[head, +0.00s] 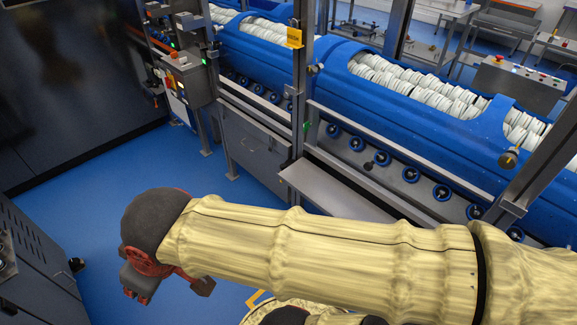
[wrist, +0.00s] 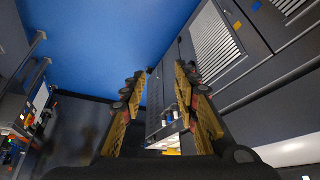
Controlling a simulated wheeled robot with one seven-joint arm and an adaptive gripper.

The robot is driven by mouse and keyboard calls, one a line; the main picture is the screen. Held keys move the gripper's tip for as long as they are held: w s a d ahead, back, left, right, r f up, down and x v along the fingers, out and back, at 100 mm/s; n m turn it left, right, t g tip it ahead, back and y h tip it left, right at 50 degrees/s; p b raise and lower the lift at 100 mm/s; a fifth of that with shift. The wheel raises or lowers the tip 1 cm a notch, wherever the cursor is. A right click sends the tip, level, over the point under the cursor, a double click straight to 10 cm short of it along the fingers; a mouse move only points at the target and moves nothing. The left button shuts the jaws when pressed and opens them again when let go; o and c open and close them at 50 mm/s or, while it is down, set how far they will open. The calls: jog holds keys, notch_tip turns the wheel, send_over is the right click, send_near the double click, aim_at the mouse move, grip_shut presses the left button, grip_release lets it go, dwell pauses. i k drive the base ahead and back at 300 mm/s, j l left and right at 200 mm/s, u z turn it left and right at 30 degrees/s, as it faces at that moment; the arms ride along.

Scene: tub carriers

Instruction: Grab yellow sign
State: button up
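A small yellow sign (head: 294,38) with dark marking hangs on the grey upright post in front of the blue machine, at the top middle of the head view. My gripper (head: 172,290) is at the lower left of the head view, low and far from the sign, with blue floor behind it. In the wrist view my gripper (wrist: 160,88) has its two fingers spread apart with nothing between them. I cannot make out the sign in the wrist view.
The blue machine (head: 400,95) holds rows of white discs. A grey metal shelf (head: 340,190) juts out below it. A control box (head: 187,75) with buttons stands at the left. Dark cabinets border the left side. Blue floor (head: 95,195) is clear between them.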

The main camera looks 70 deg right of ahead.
aim_at(294, 35)
jog(key=z, duration=2.3)
